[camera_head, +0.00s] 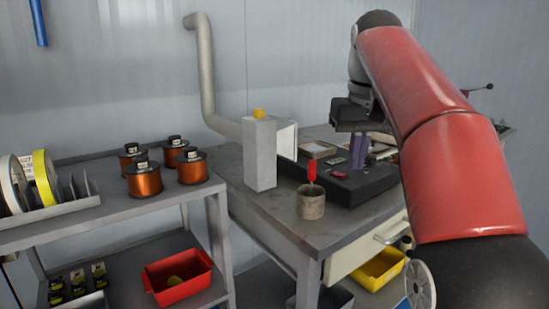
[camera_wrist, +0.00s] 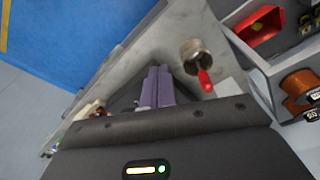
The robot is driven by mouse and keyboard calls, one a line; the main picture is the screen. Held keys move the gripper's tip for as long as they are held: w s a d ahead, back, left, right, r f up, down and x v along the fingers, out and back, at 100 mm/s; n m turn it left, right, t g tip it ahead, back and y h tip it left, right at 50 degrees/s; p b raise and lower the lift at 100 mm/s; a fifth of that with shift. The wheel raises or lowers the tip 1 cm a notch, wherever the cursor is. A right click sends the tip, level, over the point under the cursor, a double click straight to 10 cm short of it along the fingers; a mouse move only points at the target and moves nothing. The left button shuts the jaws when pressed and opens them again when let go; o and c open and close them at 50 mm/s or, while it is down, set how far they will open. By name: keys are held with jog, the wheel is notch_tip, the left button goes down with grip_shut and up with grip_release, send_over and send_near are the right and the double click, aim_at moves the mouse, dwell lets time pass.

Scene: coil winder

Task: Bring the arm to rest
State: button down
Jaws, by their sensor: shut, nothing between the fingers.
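My red and black arm reaches in from the right of the head view. My gripper (camera_head: 357,163) points down over the dark mat (camera_head: 372,187) on the workbench, its purple fingers together. In the wrist view my gripper (camera_wrist: 158,70) also shows its two purple fingers side by side, with nothing between them. Whether the fingertips touch the mat or hang just above it I cannot tell. A grey cup (camera_head: 310,206) with a red-handled tool (camera_head: 311,172) in it stands to the left of my gripper, apart from it.
A grey box (camera_head: 260,155) with a yellow top and a bent duct (camera_head: 206,75) stand at the bench's left. Copper wire spools (camera_head: 143,181) sit on the left shelf cart (camera_head: 110,223). A red bin (camera_head: 178,280) is below, and a yellow bin (camera_head: 378,270) is under the bench.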

jog(key=s+f+m+t, duration=0.1)
jog(key=s+f+t, duration=0.2)
jog(key=s+f, duration=1.9)
notch_tip(320, 180, down, 3)
jog(key=shift+f+t, duration=0.1)
jog(key=shift+t, duration=0.3)
jog(key=c, duration=2.1)
grip_release()
jog(key=shift+c, duration=0.2)
